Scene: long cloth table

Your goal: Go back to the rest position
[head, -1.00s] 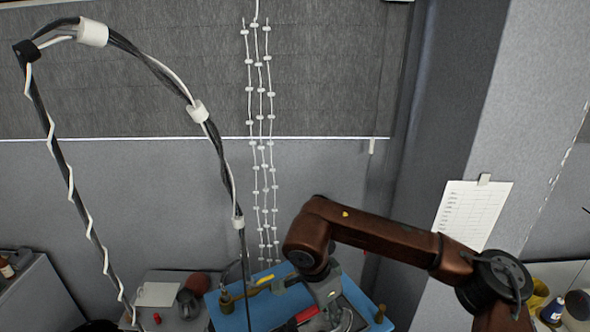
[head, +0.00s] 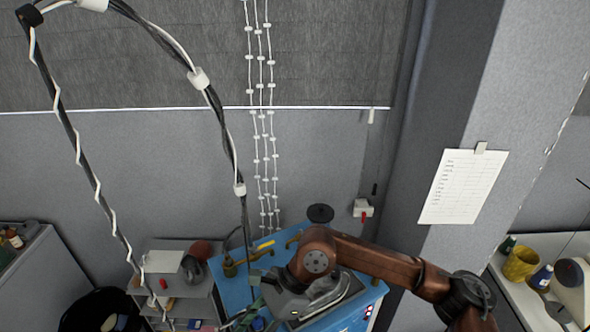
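My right arm, in brown-red links, comes in from the lower right of the head view and reaches left to a rounded joint over the blue table (head: 232,288). Past that joint I cannot make out the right gripper or its fingers. My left arm and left gripper are not in the picture. Nothing held by either gripper can be seen.
A grey machine (head: 290,302) and a brass-coloured fitting (head: 236,262) are on the blue table. At right a counter holds a yellow cup (head: 520,263) and bottles.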

